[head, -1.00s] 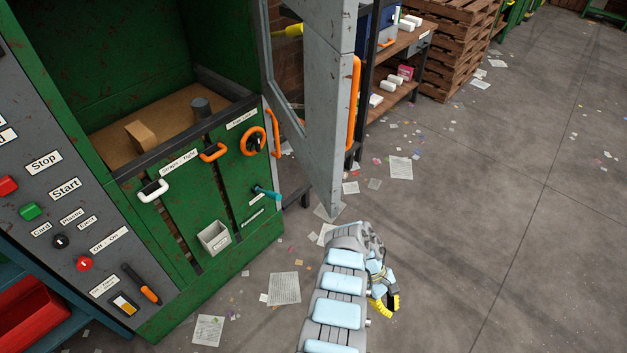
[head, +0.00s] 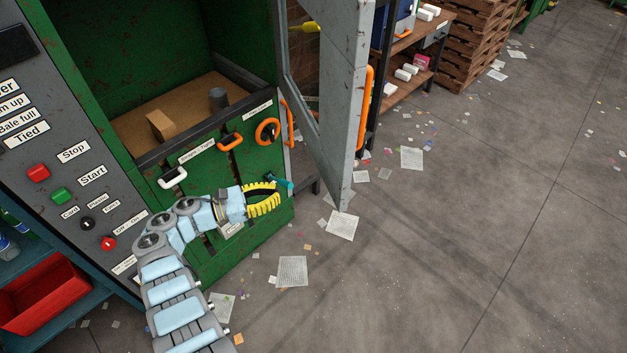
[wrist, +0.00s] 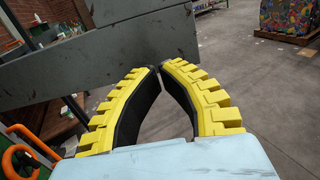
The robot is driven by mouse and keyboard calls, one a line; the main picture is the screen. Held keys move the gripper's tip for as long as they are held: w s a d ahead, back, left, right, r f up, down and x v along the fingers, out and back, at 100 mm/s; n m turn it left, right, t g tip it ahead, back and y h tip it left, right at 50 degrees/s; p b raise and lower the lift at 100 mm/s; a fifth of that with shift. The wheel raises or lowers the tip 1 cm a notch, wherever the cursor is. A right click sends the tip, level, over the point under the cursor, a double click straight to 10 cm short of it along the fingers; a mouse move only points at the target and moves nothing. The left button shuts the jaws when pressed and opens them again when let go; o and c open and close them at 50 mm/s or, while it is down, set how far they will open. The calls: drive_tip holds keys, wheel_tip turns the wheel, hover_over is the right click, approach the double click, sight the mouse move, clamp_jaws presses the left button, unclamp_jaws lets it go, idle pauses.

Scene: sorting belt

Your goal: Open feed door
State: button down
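The feed door is a grey, rust-specked metal panel with a window (head: 345,100). It stands swung open at the right of the green machine's dark upper opening. A long orange handle (head: 363,105) is on its right side. My gripper (head: 277,199), with yellow ribbed fingers, is in front of the machine's lower green panel, left of the door's lower end and close to a teal lever (head: 279,182). In the wrist view, the fingertips (wrist: 160,67) meet with nothing visible between them. A grey panel (wrist: 120,50), probably the door, lies beyond the tips.
A control panel with Stop and Start buttons (head: 62,196) is at the left, above a red bin (head: 45,295). An orange-ringed knob (head: 267,131) and latch handles (head: 230,141) are on the machine front. Open floor with scattered papers (head: 292,271) lies to the right.

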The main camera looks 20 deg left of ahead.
sight(332, 179)
drive_tip(key=x, duration=1.3)
drive_tip(key=shift+w+d+f, duration=0.1)
drive_tip(key=shift+d, duration=0.1)
drive_tip(key=shift+w+d, duration=0.2)
drive_tip(key=shift+d, duration=0.05)
